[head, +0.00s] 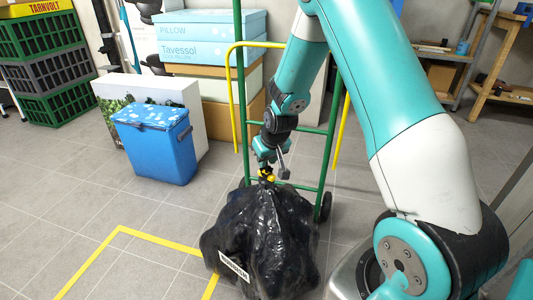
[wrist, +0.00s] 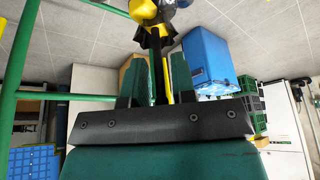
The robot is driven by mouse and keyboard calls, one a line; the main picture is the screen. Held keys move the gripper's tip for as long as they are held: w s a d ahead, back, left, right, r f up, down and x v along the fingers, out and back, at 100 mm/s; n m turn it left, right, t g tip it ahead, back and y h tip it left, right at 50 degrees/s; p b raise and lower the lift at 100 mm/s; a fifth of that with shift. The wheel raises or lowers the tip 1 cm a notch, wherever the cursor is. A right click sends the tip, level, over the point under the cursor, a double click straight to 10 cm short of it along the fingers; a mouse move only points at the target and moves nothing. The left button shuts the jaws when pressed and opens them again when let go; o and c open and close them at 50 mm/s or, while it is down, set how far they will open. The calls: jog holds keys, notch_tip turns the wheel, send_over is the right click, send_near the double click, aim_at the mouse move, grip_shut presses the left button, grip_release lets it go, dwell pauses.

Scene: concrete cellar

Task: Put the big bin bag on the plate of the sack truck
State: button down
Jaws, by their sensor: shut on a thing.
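The big black bin bag (head: 262,245) bulges below my gripper, with a white label on its front and a yellow tie at its neck. My gripper (head: 267,172) is shut on the bag's gathered neck from above. In the wrist view, my gripper's fingers (wrist: 158,75) point at the dark neck and yellow tie (wrist: 150,12). I cannot tell whether the bag's underside touches the floor.
Yellow tape (head: 160,241) marks the floor at the bag's left. A blue cool box (head: 155,145) stands left of the truck, before a white panel. Stacked cartons (head: 210,40) are behind the truck, green and grey crates (head: 45,65) far left. A wooden bench (head: 490,60) stands back right.

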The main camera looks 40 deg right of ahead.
jog(key=shift+w+f, duration=0.1)
jog(key=shift+f, duration=0.45)
jog(key=c, duration=0.9)
grip_release()
jog(key=shift+f, duration=0.15)
jog(key=shift+c, duration=0.2)
jog(key=p+v, duration=0.4)
jog(key=v, duration=0.8)
jog(key=s+a+r+n+g+y, duration=0.1)
jog(key=s+a+r+n+y, duration=0.1)
jog(key=s+a+r, duration=0.45)
jog(key=s+a+r+n+g+y, duration=0.1)
jog(key=s+a+r+n, duration=0.2)
jog(key=a, duration=0.7)
jog(key=s+a+r+n+g, duration=0.1)
jog(key=s+a+r, duration=0.1)
jog(key=s, duration=0.5)
jog(key=s+a+r+n+g+y, duration=0.1)
jog(key=s+a+r+n, duration=0.1)
jog(key=s+a, duration=0.3)
jog(key=s+r, duration=0.1)
jog(key=s, duration=0.1)
jog(key=shift+s+r+n+y, duration=0.25)
jog(key=shift+s+n+y, duration=0.05)
